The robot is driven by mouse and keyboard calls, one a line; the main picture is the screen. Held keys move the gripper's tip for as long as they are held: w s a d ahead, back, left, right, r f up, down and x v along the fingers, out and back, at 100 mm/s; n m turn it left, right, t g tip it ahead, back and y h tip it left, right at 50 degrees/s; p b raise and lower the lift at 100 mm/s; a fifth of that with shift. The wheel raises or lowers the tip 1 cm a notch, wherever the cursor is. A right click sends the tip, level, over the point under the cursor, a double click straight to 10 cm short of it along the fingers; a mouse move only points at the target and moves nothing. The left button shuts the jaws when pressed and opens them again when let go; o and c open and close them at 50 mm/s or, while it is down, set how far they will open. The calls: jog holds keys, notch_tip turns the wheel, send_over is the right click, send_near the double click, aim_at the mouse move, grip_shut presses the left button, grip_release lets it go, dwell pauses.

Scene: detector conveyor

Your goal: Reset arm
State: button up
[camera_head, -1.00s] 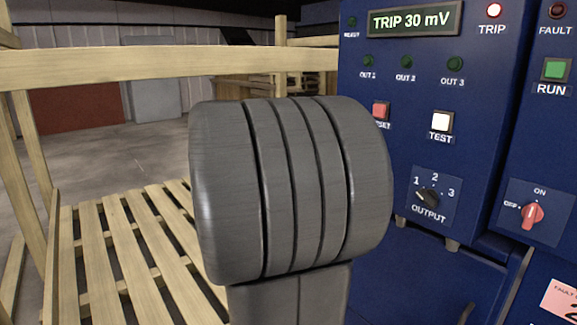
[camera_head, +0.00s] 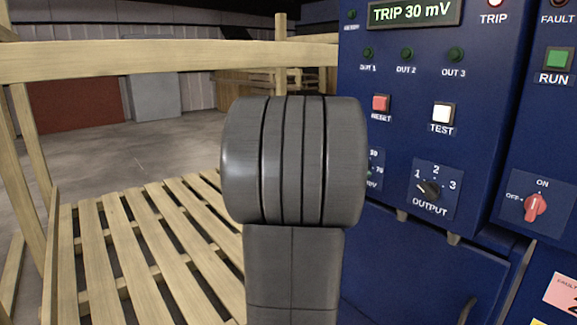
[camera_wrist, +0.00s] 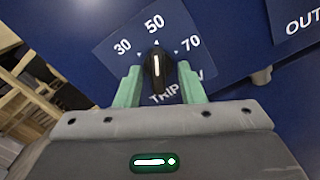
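My arm's thick grey joint (camera_head: 293,160) stands in the middle of the head view and hides my gripper there. In the wrist view my gripper (camera_wrist: 158,72) has its two green fingers apart, on either side of the black trip knob (camera_wrist: 157,68). Narrow gaps show between fingers and knob, so the gripper looks open. The knob's white mark points toward 50, between 30 and 70. In the head view the display (camera_head: 414,12) reads TRIP 30 mV. The trip dial plate (camera_head: 375,170) shows only partly behind my arm.
The blue cabinet (camera_head: 400,235) fills the right, with a red reset button (camera_head: 380,103), a white test button (camera_head: 442,113), an output knob (camera_head: 429,188) and a red on-off switch (camera_head: 535,207). A slatted wooden pallet (camera_head: 130,245) and a wooden rail (camera_head: 170,61) are at left.

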jog(key=n+p, duration=0.2)
jog(key=p, duration=0.2)
jog(key=n+p, duration=0.3)
jog(key=p, duration=0.2)
jog(key=n+p, duration=0.3)
jog(key=p, duration=0.1)
jog(key=shift+s+a+r, duration=0.1)
jog(key=shift+r, duration=0.15)
jog(key=shift+f+n, duration=0.15)
jog(key=shift+n, duration=0.15)
jog(key=shift+s, duration=0.1)
